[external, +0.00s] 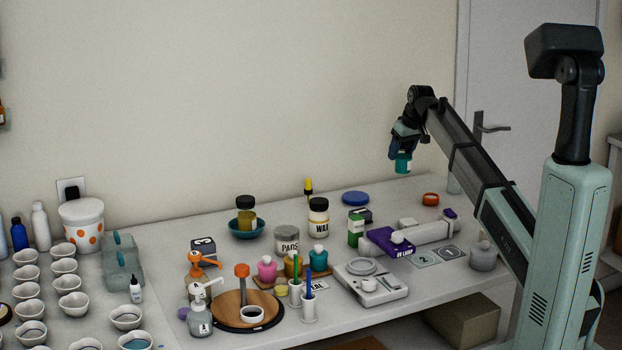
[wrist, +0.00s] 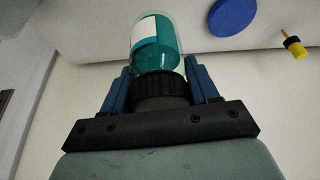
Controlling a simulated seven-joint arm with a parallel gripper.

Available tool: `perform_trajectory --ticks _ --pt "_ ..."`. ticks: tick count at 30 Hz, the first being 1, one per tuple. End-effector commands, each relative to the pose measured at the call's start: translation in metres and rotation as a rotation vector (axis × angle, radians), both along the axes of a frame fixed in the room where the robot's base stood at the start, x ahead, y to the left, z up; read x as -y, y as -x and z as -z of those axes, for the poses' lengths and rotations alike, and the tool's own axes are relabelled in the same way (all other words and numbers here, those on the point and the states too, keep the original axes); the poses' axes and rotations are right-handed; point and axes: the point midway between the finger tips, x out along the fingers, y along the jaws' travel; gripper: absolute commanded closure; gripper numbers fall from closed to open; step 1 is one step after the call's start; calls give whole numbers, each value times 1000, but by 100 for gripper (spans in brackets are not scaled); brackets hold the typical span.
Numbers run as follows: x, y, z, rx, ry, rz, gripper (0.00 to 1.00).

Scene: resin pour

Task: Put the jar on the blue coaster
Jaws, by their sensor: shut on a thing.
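The jar (external: 403,164) has a teal body and hangs from my gripper (external: 402,148), well above the table's back edge in the picture. In the wrist view the jar (wrist: 158,55) shows its teal content, a white label and a black lid. My gripper (wrist: 160,84) is shut with its two blue fingers on either side of that lid. The blue coaster (external: 355,198) lies flat and empty near the back of the table, below and left of the jar. It also shows at the top right of the wrist view (wrist: 232,15), apart from the jar.
A yellow dropper bottle (external: 308,190) stands left of the coaster, and a wax jar (external: 318,219) is in front of it.

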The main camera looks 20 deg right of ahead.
Motion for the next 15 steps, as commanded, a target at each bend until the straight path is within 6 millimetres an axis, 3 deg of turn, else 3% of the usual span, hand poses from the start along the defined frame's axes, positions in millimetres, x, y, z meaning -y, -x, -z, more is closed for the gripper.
perform_trajectory --ticks 5,15 --pt "-14 -2 -15 0 0 -16 73" --pt "-114 -24 -28 4 -6 -132 73"
